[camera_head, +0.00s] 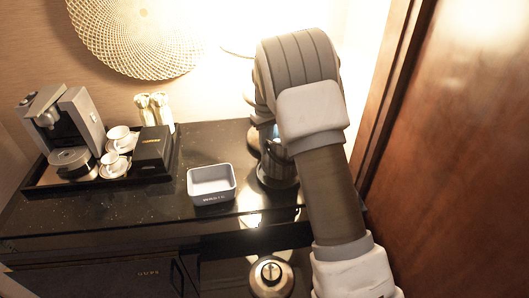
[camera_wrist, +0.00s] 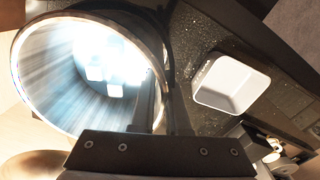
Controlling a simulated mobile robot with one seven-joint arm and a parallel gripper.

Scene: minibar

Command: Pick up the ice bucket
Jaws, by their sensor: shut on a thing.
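The ice bucket (camera_wrist: 48,98) fills the left of the wrist view. It is a wide round vessel with a shiny rim, its mouth toward the camera and bright reflections and pale blocks inside. My gripper (camera_wrist: 163,85) is shut on the bucket's right wall, with one dark finger by the inner side and one outside. In the head view my arm covers most of the bucket and gripper. Only dark parts show left of the arm, and I cannot clearly tell bucket from gripper there. Whether the bucket touches the counter is hidden.
A small white-grey bin (camera_head: 211,186) stands on the black counter (camera_head: 100,212), left of my arm; it also shows in the wrist view (camera_wrist: 232,84). A coffee machine (camera_head: 66,125), cups and a black box (camera_head: 153,148) sit on a tray further left. A brown wood panel (camera_head: 455,150) stands close right.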

